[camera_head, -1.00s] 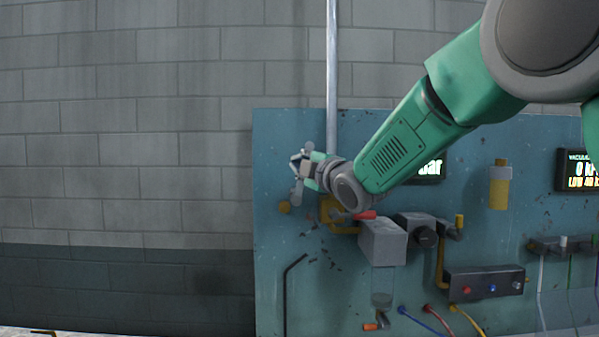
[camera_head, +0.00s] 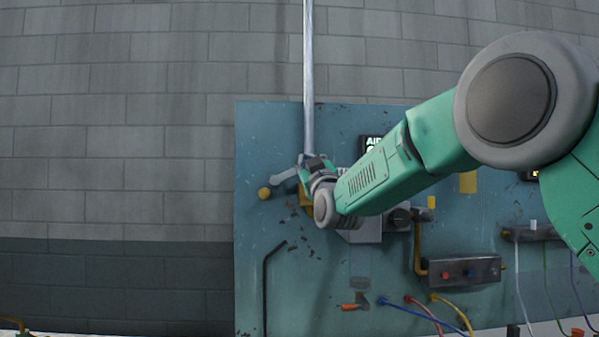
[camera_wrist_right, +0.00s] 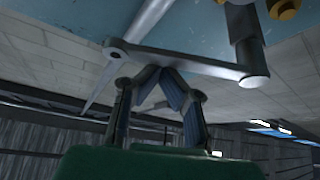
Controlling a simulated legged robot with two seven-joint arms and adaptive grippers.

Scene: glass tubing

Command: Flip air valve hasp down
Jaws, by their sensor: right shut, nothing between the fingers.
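The air valve hasp appears to be a light grey metal lever (camera_head: 285,176) at the upper left of the blue panel, slanting left from near my gripper. In the right wrist view a grey bar (camera_wrist_right: 185,64) crosses just beyond my fingertips, joined to a round post (camera_wrist_right: 247,45) at its right end. My right gripper (camera_head: 308,162) is in front of the valve by the vertical pipe. Its fingers (camera_wrist_right: 167,78) are shut and empty, close to the bar; I cannot tell whether they touch it. My wrist hides most of the valve. My left gripper is out of view.
A vertical metal pipe (camera_head: 308,80) rises above the blue panel (camera_head: 330,265). A yellow knob (camera_head: 264,193) sits left of the valve. A button box (camera_head: 458,271) and several coloured hoses are lower right. The brick wall at left is clear.

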